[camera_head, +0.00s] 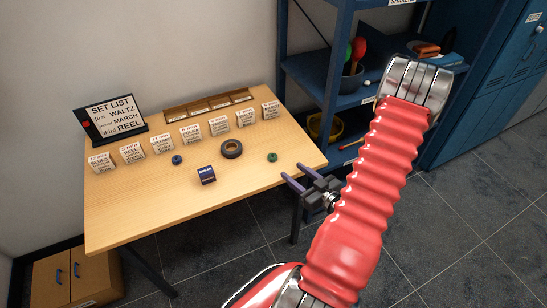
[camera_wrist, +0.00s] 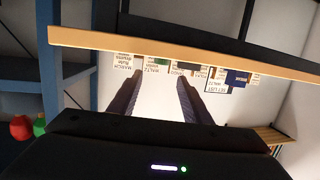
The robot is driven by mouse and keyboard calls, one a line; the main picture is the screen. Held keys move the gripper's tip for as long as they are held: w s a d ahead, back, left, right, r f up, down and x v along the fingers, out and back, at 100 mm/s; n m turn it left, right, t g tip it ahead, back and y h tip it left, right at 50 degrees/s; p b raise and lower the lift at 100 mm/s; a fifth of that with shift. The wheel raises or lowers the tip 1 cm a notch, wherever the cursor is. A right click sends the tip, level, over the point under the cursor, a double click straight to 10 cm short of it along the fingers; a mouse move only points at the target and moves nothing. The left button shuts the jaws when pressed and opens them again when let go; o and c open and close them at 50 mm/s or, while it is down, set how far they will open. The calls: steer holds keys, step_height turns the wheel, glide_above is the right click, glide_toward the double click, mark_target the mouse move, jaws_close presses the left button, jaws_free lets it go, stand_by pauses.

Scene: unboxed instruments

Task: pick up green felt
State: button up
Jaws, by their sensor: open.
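The green felt (camera_head: 272,157) is a small dark green ring-like piece lying on the wooden table (camera_head: 240,185) near its right end. A small dark green shape in the wrist view (camera_wrist: 161,63), between the fingers in the picture, looks like the same felt. My gripper (camera_head: 292,171) is open and empty by the table's right front corner, to the right of the felt and apart from it. In the wrist view both fingers (camera_wrist: 160,80) point toward the table edge.
A black ring (camera_head: 231,148), a dark blue box (camera_head: 206,175) and a blue ring (camera_head: 177,160) lie left of the felt. Several labelled cards (camera_head: 191,134) stand behind. A blue shelf (camera_head: 345,100) rises close behind the table's right end.

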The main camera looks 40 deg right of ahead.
mark_target(275, 157)
steer(key=shift+x, duration=2.35)
steer(key=shift+x, duration=2.6)
steer(key=shift+c, duration=0.4)
steer(key=c, duration=0.9)
